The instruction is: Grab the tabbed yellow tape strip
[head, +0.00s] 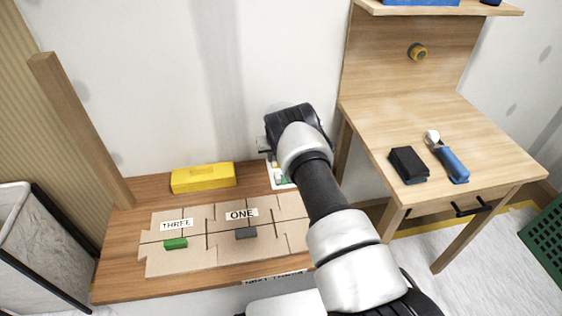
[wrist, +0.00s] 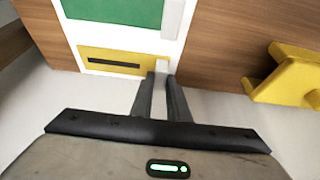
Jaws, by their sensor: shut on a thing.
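The yellow tape strip (wrist: 122,55) with a dark line along it lies on a white sheet or tray (wrist: 72,37) in the wrist view. A pale tab (wrist: 160,67) is at its right end. My gripper (wrist: 161,76) has its fingers close together on that tab. Whether the strip is lifted off the white surface I cannot tell. In the head view my arm hides the strip and most of the white sheet (head: 284,186), and the fingertips are hard to see.
A green piece (wrist: 112,10) lies beside the strip. A yellow box (head: 203,178) stands left on the wooden bench. Cardboard pieces (head: 205,240) labelled THREE and ONE lie in front. A side table (head: 440,115) at right holds a black block (head: 408,165) and a blue-handled tool (head: 452,162).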

